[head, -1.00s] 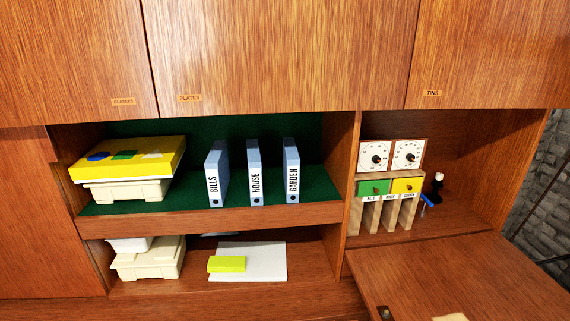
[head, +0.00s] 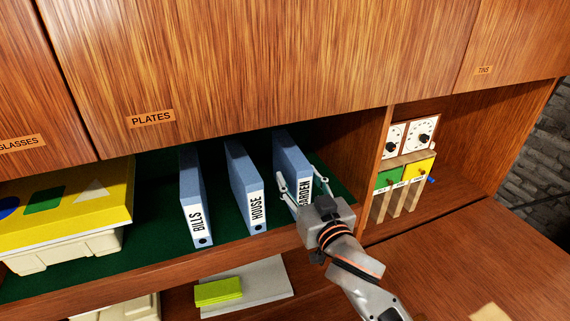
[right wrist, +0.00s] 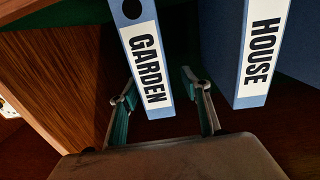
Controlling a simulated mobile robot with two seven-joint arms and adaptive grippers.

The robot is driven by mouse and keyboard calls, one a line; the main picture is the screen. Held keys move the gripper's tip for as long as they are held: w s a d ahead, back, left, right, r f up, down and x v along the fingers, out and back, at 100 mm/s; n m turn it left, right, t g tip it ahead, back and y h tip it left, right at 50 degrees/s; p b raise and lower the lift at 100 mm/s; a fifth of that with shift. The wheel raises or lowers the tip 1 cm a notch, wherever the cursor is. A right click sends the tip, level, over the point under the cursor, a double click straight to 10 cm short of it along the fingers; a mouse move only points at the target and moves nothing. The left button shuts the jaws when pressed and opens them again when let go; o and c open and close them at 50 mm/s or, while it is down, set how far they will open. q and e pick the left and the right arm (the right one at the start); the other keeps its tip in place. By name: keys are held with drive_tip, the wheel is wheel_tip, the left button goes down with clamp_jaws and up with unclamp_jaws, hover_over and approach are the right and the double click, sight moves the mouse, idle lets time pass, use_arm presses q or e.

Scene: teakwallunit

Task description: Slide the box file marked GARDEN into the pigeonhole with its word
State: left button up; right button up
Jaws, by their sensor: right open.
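The blue box file marked GARDEN (head: 290,155) stands upright on the green-lined shelf, the rightmost of three files. Its white label faces out and is partly covered by my right gripper (head: 301,184) in the head view. The right gripper is open, with one finger on each side of the file's front end. In the right wrist view the GARDEN file (right wrist: 147,60) lies between the open fingers (right wrist: 160,88); contact cannot be told. A wooden slotted unit (head: 394,203) stands in the right bay; its small labels are unreadable. My left gripper is out of view.
The HOUSE file (head: 240,170) stands just left of GARDEN, with BILLS (head: 191,185) further left. A wooden upright (head: 377,165) separates the file shelf from the right bay. A yellow shape board (head: 75,210) lies at left. The flat wooden surface (head: 450,265) at right is mostly clear.

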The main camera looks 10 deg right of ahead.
drive_tip(key=shift+w+a+r, duration=0.1)
drive_tip(key=shift+w+r, duration=0.2)
drive_tip(key=shift+w, duration=0.85)
drive_tip(key=shift+w+f, duration=0.1)
drive_tip(key=shift+w, duration=0.25)
drive_tip(key=w, duration=0.4)
drive_tip(key=shift+w+a+f, duration=0.15)
drive_tip(key=shift+w, duration=0.05)
clamp_jaws()
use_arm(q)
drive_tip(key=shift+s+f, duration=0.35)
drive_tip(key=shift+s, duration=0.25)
